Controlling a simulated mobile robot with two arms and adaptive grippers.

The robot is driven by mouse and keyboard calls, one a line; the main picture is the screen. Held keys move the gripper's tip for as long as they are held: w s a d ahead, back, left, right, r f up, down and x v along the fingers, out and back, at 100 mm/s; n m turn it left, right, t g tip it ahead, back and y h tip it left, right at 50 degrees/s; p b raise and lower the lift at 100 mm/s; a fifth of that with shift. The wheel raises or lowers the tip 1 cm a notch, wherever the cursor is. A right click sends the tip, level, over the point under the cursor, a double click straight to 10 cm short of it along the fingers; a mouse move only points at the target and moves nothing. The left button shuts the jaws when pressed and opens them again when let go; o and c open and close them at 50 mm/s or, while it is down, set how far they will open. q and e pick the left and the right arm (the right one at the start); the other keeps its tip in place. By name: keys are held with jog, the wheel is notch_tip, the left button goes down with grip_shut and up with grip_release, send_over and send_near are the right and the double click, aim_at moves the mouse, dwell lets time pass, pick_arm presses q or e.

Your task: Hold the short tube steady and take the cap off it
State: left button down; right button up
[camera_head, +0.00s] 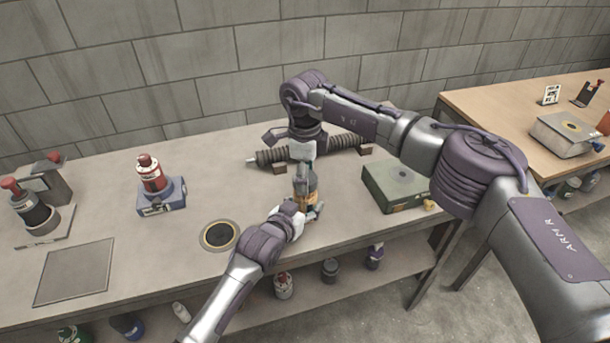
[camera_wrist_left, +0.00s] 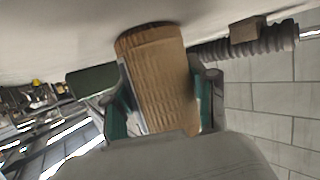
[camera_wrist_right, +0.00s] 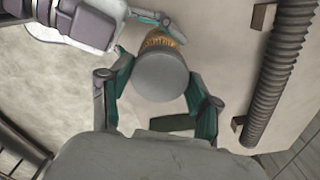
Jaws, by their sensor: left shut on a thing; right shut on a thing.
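The short tube (camera_head: 308,203) is brown-amber and ribbed, standing about upright at the front middle of the table. In the left wrist view the tube (camera_wrist_left: 158,75) lies between the fingers of my left gripper (camera_wrist_left: 163,108), which is shut on it from the front, low down. The grey round cap (camera_wrist_right: 161,76) sits at the tube's top in the right wrist view, with a strip of ribbed tube beyond it. My right gripper (camera_wrist_right: 158,108) comes from above and is shut on the cap. Whether there is a gap between cap and tube cannot be told.
A dark ribbed long tube (camera_head: 320,150) lies on blocks behind. A green box (camera_head: 396,187) stands to the right. A red-capped bottle on a blue block (camera_head: 162,197), a black ring (camera_head: 220,235) and a grey plate (camera_head: 75,272) are to the left.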

jog(key=shift+r, duration=2)
pick_arm(q)
jog(key=shift+c, duration=1.2)
grip_release()
jog(key=shift+s, duration=0.15)
jog(key=v, duration=1.2)
